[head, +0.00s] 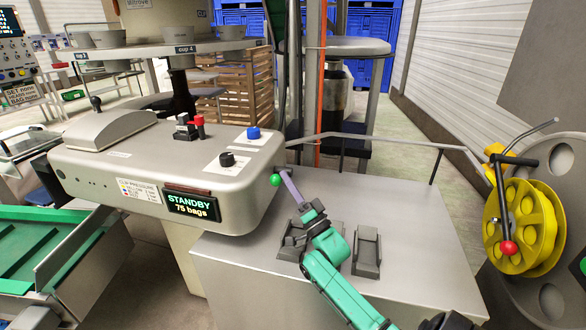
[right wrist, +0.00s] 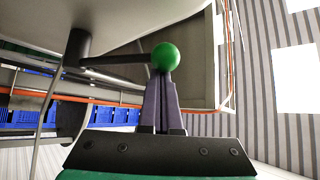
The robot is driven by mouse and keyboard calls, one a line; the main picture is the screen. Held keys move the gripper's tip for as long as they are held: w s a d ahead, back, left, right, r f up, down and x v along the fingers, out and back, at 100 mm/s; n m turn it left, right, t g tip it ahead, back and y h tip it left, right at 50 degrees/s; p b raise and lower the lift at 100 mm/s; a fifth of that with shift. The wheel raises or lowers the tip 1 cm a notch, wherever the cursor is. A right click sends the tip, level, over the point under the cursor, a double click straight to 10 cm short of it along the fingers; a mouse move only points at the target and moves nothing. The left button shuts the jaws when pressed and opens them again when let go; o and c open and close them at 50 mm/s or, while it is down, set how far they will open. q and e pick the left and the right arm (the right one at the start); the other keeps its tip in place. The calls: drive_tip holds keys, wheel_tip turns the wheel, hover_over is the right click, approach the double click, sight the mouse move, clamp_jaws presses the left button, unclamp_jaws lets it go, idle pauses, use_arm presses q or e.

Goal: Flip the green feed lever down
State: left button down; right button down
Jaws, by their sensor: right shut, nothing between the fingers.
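The green feed lever's ball knob (head: 275,180) shows at the right end of the grey machine head (head: 150,165), near its lower edge. In the right wrist view the green knob (right wrist: 166,57) sits on a dark, nearly level rod that comes from a dark post at left. My right gripper (head: 283,172) is shut, with nothing between its purple fingers. Its fingertips (right wrist: 160,84) are right at the knob, just below it in the wrist view; I cannot tell whether they touch. My left gripper is not in view.
A display (head: 192,204) reads "STANDBY 75 bags". A red-topped lever (head: 198,121), a blue button (head: 253,133) and a black knob (head: 227,159) are on top of the machine. A yellow reel (head: 522,228) stands at right. A bent metal rail (head: 390,140) runs behind my right arm.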

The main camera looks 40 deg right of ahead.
drive_tip(key=shift+s+a+f+b, duration=0.15)
drive_tip(key=shift+f+b, duration=0.1)
drive_tip(key=shift+f, duration=0.15)
drive_tip(key=shift+s+a+f+b, duration=0.15)
drive_tip(key=shift+f+b, duration=0.1)
drive_tip(key=shift+f, duration=0.25)
drive_tip(key=s+f, duration=0.2)
drive_tip(key=s, duration=1.4)
drive_tip(key=shift+f, duration=0.35)
